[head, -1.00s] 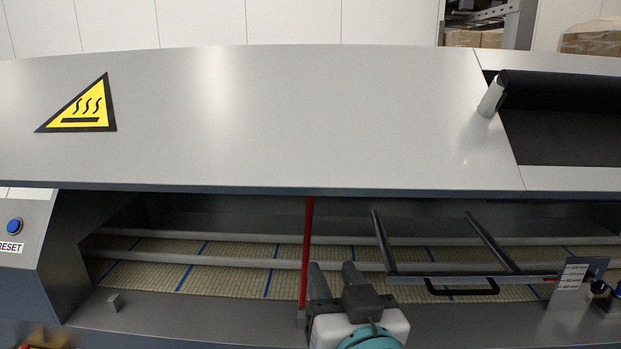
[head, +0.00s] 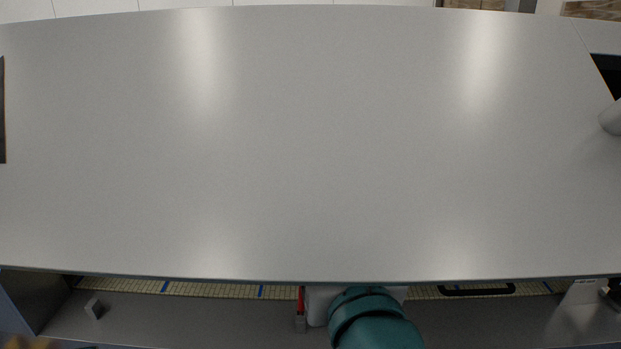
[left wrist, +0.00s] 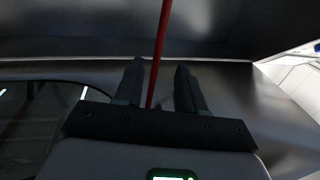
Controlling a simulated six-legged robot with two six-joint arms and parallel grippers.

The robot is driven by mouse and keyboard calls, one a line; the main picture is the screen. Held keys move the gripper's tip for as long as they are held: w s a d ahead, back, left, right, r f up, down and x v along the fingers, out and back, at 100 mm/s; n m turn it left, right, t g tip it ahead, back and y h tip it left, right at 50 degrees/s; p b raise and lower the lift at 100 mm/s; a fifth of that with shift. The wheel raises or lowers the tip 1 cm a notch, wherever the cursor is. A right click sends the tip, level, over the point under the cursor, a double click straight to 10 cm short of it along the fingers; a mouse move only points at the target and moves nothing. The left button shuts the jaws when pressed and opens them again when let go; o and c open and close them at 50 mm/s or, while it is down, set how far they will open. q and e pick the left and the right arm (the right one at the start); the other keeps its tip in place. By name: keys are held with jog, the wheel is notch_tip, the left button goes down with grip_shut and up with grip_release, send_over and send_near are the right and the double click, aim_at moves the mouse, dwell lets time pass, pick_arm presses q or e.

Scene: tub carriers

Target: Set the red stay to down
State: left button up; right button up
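The red stay (head: 301,301) shows in the head view only as a short piece at its foot, just below the front edge of the grey cover (head: 300,150). The cover hides the rest. In the left wrist view the red stay (left wrist: 162,40) is a thin rod running up out of the picture. My left gripper (left wrist: 159,64) is open, with one finger on each side of the rod in that picture. I cannot tell whether either finger touches it. In the head view the cover hides its fingers. My right gripper is in neither view.
The cover spans most of the head view and overhangs my left arm. Below it are a grey sill (head: 200,312) with a small block (head: 94,308), a strip of mesh belt (head: 215,291) and a black handle (head: 478,290) at right.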

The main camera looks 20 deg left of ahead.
pick_arm(q)
jog(key=p+x, duration=0.2)
jog(key=x, duration=1.2)
jog(key=shift+a, duration=0.2)
jog(key=shift+w+f, duration=0.2)
jog(key=shift+w, duration=0.1)
grip_shut()
